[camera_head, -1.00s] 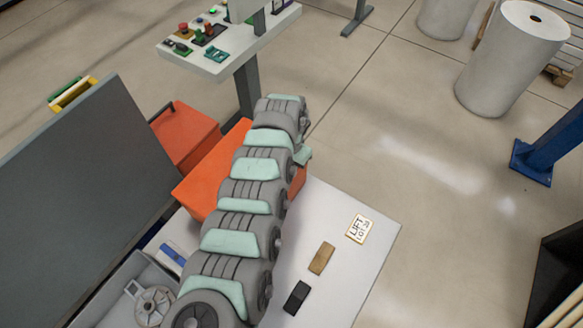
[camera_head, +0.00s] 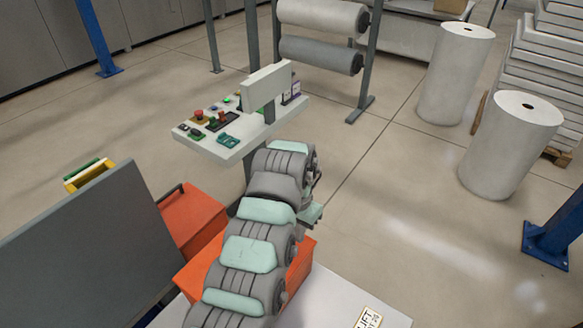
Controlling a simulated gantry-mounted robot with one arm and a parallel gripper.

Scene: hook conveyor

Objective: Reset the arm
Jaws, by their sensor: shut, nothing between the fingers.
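My segmented grey and pale-green arm rises from the bottom of the head view to the middle. My gripper (camera_head: 311,212) is at its far end, partly hidden behind the last links; only a small pale-green and grey part shows. It is shut and empty, beside the orange box (camera_head: 300,268) and above floor level. My arm covers much of that box.
A control desk (camera_head: 225,140) with buttons stands just beyond the arm's end. A dark grey panel (camera_head: 95,250) and a second orange box (camera_head: 192,218) are at left. A white table (camera_head: 335,300) with a LIFT label (camera_head: 369,318) lies below right.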

